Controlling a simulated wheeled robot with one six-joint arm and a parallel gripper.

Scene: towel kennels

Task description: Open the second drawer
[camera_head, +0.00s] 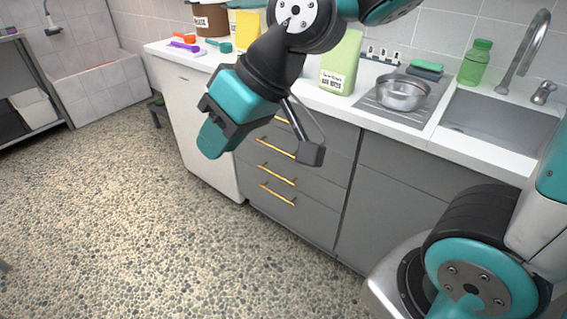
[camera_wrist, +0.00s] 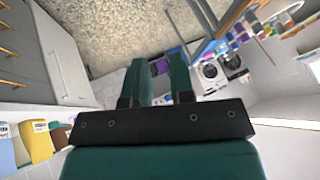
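A grey drawer unit under the counter has gold bar handles stacked one above another, and its fronts look shut and flush. The second drawer from the top (camera_head: 335,172) has a gold handle (camera_head: 276,147), partly behind my arm's wrist parts. The top handle (camera_head: 282,119) is also partly covered. My gripper (camera_head: 212,142) hangs to the left of the handles, in front of the unit, pointing down and left. In the wrist view my gripper's two teal fingers (camera_wrist: 157,65) stand apart with nothing between them. Some handles (camera_wrist: 8,84) show at that view's left edge.
The white counter (camera_head: 430,140) above holds a metal bowl (camera_head: 402,92), a green bottle (camera_head: 476,62), containers and scoops. A sink (camera_head: 500,122) is at the right. The pebbled floor (camera_head: 110,200) in front is clear.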

